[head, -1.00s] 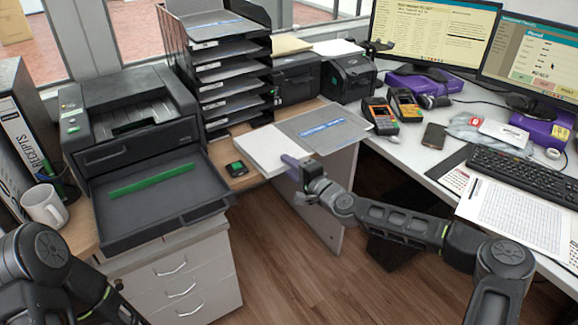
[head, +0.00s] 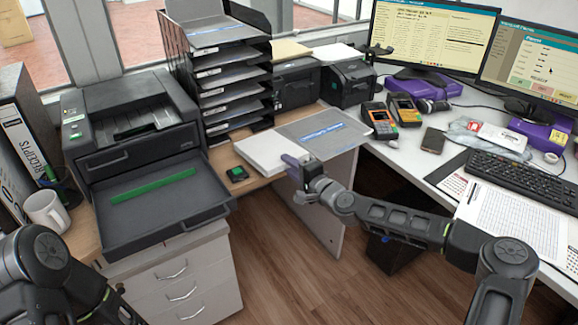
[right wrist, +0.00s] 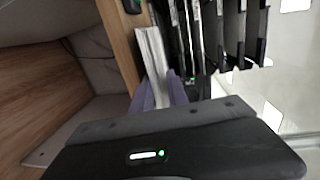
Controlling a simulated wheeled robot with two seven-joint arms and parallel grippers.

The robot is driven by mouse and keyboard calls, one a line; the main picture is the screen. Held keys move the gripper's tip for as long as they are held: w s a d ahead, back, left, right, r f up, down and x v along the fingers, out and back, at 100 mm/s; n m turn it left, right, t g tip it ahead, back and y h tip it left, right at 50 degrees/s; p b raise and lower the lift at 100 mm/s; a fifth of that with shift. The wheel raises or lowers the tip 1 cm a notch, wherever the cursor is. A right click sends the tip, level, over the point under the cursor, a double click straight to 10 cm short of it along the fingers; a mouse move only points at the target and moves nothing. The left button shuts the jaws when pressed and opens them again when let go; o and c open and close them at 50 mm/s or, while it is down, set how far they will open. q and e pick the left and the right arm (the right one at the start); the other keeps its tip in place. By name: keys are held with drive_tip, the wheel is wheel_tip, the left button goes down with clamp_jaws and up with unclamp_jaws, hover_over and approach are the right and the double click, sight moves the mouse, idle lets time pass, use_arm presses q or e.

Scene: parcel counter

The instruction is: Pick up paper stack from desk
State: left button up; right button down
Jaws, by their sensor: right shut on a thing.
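The white paper stack (head: 268,153) is at the desk's front edge, left of a grey sheet with a blue stripe. My right gripper (head: 296,165) is at its front right corner and is shut on it. In the right wrist view the stack (right wrist: 152,55) shows edge-on between the purple fingers (right wrist: 158,95). The stack looks slightly raised and tilted off the wooden desk (head: 262,182). My left arm shows at the lower left of the head view, but its gripper is out of the picture.
The printer's open tray (head: 165,205) stands left of the stack, with a small black and green device (head: 237,173) between. A black tray rack (head: 225,85) stands behind. The grey sheet (head: 325,133) lies close right. Open floor (head: 285,265) is in front.

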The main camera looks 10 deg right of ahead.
drive_tip(key=shift+r, duration=0.2)
drive_tip(key=p+v, duration=0.2)
drive_tip(key=v, duration=2.1)
drive_tip(key=shift+f, duration=0.35)
